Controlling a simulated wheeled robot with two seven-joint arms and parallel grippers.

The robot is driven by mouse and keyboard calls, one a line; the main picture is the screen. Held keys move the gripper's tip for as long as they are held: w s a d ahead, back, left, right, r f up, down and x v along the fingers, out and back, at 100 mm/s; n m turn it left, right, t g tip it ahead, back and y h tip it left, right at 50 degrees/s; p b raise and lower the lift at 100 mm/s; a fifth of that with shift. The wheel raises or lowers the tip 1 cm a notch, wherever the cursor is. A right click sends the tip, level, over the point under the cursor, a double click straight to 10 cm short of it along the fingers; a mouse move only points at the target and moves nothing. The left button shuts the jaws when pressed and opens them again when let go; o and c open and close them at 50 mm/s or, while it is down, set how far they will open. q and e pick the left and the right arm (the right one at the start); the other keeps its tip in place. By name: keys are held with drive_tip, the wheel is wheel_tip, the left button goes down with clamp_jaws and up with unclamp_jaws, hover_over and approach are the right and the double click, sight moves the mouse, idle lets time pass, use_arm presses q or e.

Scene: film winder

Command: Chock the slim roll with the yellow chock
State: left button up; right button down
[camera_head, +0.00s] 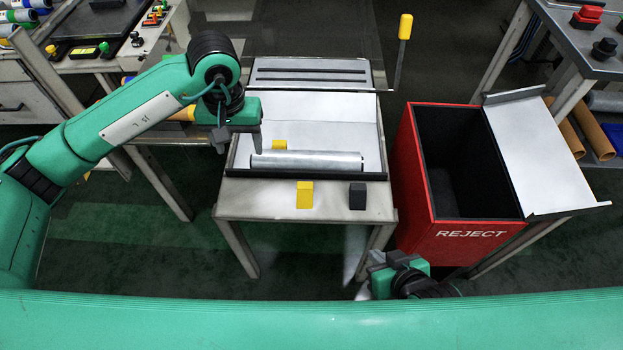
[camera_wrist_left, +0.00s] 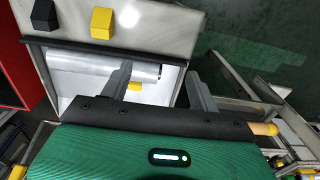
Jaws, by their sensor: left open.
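The slim roll (camera_head: 318,160) is a silver cylinder lying across the white tray (camera_head: 352,110); it also shows in the left wrist view (camera_wrist_left: 95,67). One yellow chock (camera_head: 279,145) sits behind the roll, close against it and partly hidden; it also shows in the left wrist view (camera_wrist_left: 134,86). Another yellow chock (camera_head: 304,197) stands on the front ledge, left of a black chock (camera_head: 357,196). My left gripper (camera_head: 239,150) is open and empty, above the tray's left side near the roll's left end. My right gripper (camera_head: 376,262) is low in front of the table; its jaws are unclear.
A red reject bin (camera_head: 420,190) with a sloped white chute (camera_head: 535,150) stands right of the table. A yellow-handled lever (camera_head: 404,27) rises behind the tray's right side. Benches with tools stand at the back left and right. The front ledge's left part is clear.

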sight(253, 195)
use_arm(q)
wheel_tip(253, 195, down, 17)
drive_tip(key=shift+r+b, duration=0.1)
drive_tip(key=shift+b, duration=0.4)
wheel_tip(253, 195, up, 14)
drive_tip(key=s+d+r+n+g+h, duration=0.1)
drive_tip(key=s+d+n+h, duration=0.1)
drive_tip(key=d, duration=0.5)
drive_tip(key=s+d+r+n+g+h+p, duration=0.1)
drive_tip(key=s+d+n+g+h, duration=0.1)
drive_tip(key=s+d+h, duration=0.3)
drive_tip(key=d+h, duration=0.2)
drive_tip(key=d, duration=0.1)
drive_tip(key=shift+s+h, duration=0.25)
drive_tip(key=shift+h, duration=0.05)
drive_tip(key=shift+r, duration=0.1)
